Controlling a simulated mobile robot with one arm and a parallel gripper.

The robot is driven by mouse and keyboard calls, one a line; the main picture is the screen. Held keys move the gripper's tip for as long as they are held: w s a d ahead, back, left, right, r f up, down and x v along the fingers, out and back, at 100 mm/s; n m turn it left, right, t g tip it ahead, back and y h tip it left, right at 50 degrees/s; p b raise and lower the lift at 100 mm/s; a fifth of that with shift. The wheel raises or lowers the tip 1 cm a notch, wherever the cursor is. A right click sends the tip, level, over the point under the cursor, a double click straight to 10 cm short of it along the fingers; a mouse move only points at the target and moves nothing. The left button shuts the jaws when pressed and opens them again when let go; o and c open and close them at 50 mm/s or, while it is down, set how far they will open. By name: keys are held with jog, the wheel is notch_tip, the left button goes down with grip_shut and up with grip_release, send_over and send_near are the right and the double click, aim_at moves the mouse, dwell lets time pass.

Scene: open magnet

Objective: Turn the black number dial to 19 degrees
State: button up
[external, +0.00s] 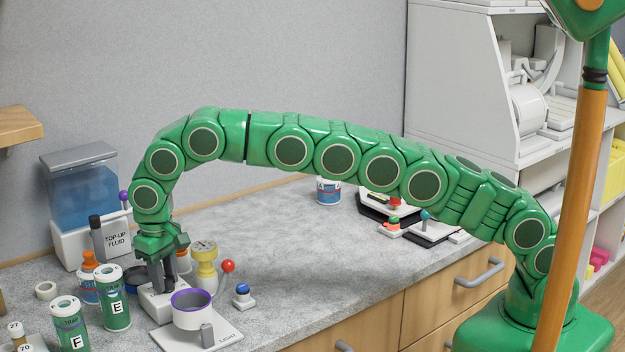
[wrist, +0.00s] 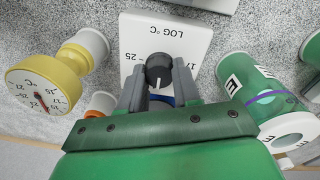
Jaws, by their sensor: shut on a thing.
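The black number dial (wrist: 159,69) is a small round knob with a white pointer line, on a white housing (wrist: 192,37) marked "LOG °C", with 25 and 17 readable. In the wrist view the pointer line points toward the bottom of the picture; the mark it meets is hidden. My gripper (wrist: 159,75) is shut on the dial, one grey finger on each side of it. In the external view my gripper (external: 160,285) points down over the white housing (external: 156,304), and its fingers hide the dial.
A yellow dial thermometer (wrist: 42,88) stands close beside the housing. Green cans E (external: 114,305) and F (external: 68,326) stand on the left. A purple-rimmed cup (external: 192,312) and a red-ball lever (external: 228,267) are just right of my gripper. The counter's middle is clear.

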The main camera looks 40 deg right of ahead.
jog(key=shift+w, duration=0.1)
jog(key=n, duration=0.5)
jog(key=shift+n, duration=2.1)
jog(key=o, duration=1)
jog(key=shift+o, duration=0.2)
jog(key=shift+s+a+r, duration=0.1)
jog(key=shift+s+r, duration=0.05)
jog(key=shift+r, duration=1.55)
jog(key=shift+s+r, duration=0.1)
jog(key=shift+r, duration=2.05)
